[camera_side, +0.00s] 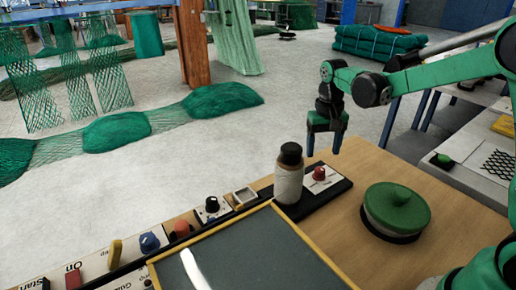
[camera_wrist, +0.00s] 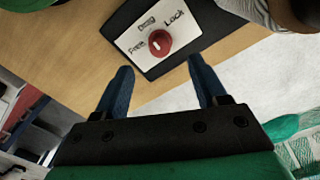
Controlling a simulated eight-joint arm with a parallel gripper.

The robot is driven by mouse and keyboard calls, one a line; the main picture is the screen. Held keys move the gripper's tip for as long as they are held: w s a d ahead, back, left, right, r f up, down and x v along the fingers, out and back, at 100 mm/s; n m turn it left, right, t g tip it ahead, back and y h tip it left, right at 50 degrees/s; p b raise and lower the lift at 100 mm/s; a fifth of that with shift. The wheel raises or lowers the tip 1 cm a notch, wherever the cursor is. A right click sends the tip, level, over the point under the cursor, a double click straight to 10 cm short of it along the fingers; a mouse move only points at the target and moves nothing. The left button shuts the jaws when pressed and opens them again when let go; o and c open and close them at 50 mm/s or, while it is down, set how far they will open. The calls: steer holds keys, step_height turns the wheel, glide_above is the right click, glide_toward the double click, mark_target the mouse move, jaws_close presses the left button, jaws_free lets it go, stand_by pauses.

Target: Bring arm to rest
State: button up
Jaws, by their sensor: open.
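My gripper (camera_side: 324,151) hangs fingers down above the far edge of the wooden table, at the end of my green arm. In the wrist view my gripper (camera_wrist: 160,66) has its two blue fingers spread with nothing between them. A red knob (camera_side: 319,173) sits on a dark panel just below and in front of the gripper. In the wrist view the red knob (camera_wrist: 160,42) is on a white plate marked Free, Drag and Lock, beyond the fingertips and apart from them. I cannot tell which label its white mark points to.
A dark-capped bottle (camera_side: 289,187) stands left of the red knob. A round green-lidded pot (camera_side: 396,207) is on the table (camera_side: 345,235) at right. A framed board (camera_side: 255,255) and a row of controls (camera_side: 150,243) lie front left. Green nets (camera_side: 117,132) cover part of the floor.

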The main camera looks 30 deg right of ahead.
steer(key=s+a+r+n+t, duration=0.5)
steer(key=s+a+t, duration=0.2)
steer(key=s, duration=0.3)
steer(key=shift+a+r, duration=0.3)
steer(key=shift+a, duration=0.1)
steer(key=shift+r, duration=0.1)
steer(key=shift+c, duration=0.2)
